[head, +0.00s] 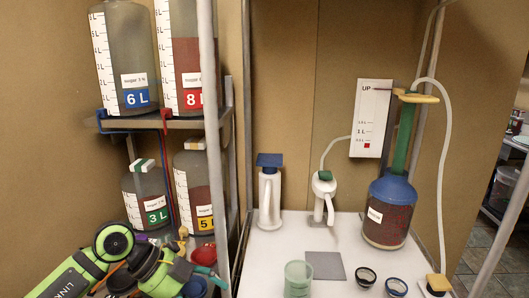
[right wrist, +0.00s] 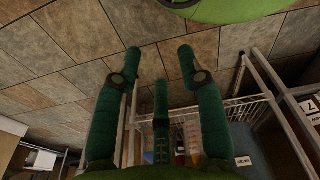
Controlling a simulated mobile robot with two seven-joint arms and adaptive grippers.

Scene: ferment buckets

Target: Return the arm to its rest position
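My left arm comes in from the left in the head view, bent in front of the lower shelf. My left gripper (head: 206,270) is low beside the shelf's front post, partly cut off by the bottom edge; its finger opening is unclear. In the right wrist view my right gripper (right wrist: 160,62) has its dark green fingers spread apart with nothing between them. It is over a tiled floor. My right arm does not show in the head view.
A shelf rack (head: 212,100) holds labelled jugs, including the 6 L jug (head: 125,55) and 3 L jug (head: 147,195). A white table (head: 275,250) bears a blue-topped bucket (head: 388,225), a green beaker (head: 298,282) and small dark rings. A wire basket (right wrist: 215,112) with bottles stands below the right gripper.

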